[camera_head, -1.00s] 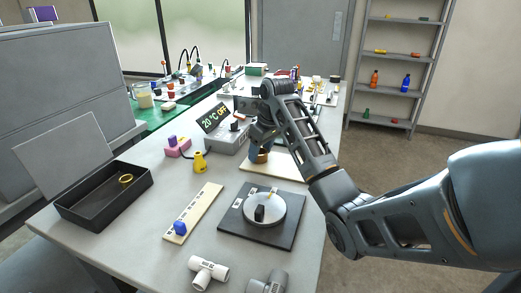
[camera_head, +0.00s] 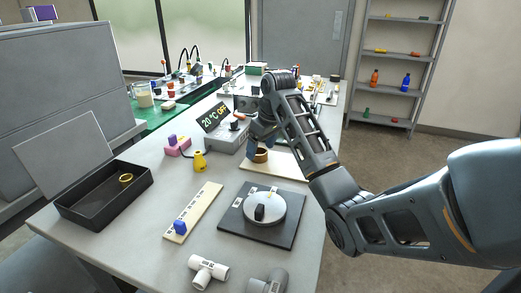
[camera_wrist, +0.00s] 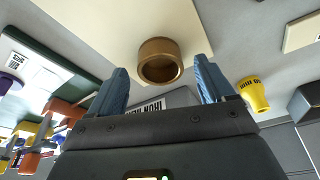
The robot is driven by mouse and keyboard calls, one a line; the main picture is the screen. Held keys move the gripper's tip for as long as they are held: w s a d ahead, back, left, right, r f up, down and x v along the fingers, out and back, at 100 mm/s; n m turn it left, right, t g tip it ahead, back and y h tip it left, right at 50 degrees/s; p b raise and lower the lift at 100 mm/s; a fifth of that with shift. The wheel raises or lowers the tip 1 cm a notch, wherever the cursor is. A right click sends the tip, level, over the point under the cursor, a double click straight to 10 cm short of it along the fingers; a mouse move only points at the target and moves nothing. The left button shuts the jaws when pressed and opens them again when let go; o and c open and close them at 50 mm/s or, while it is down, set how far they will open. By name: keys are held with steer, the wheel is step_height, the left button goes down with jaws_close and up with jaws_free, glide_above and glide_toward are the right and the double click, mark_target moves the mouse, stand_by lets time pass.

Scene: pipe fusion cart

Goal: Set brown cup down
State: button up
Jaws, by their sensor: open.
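The brown cup (camera_head: 261,155) stands on a cream board (camera_head: 288,168) on the grey table. In the wrist view the brown cup (camera_wrist: 160,62) shows its round hollow end and sits on the cream board (camera_wrist: 120,25). My gripper (camera_head: 256,146) is just left of and behind the cup in the head view. In the wrist view my gripper (camera_wrist: 162,84) has its two blue fingers wide apart. The cup lies ahead of the gap between them, and neither finger touches it.
A black plate with a grey disc (camera_head: 264,207) lies in front of the board. A yellow cup-like piece (camera_head: 199,162), a control box reading "20 °C OFF" (camera_head: 226,137) and a strip with a blue block (camera_head: 192,212) are to the left. A black tray (camera_head: 104,196) is farther left.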

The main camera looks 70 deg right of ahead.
steer(key=d+p+v, duration=0.1)
steer(key=p+v, duration=0.6)
steer(key=v, duration=0.3)
steer(key=shift+a+r, duration=0.45)
steer(key=shift+a, duration=0.05)
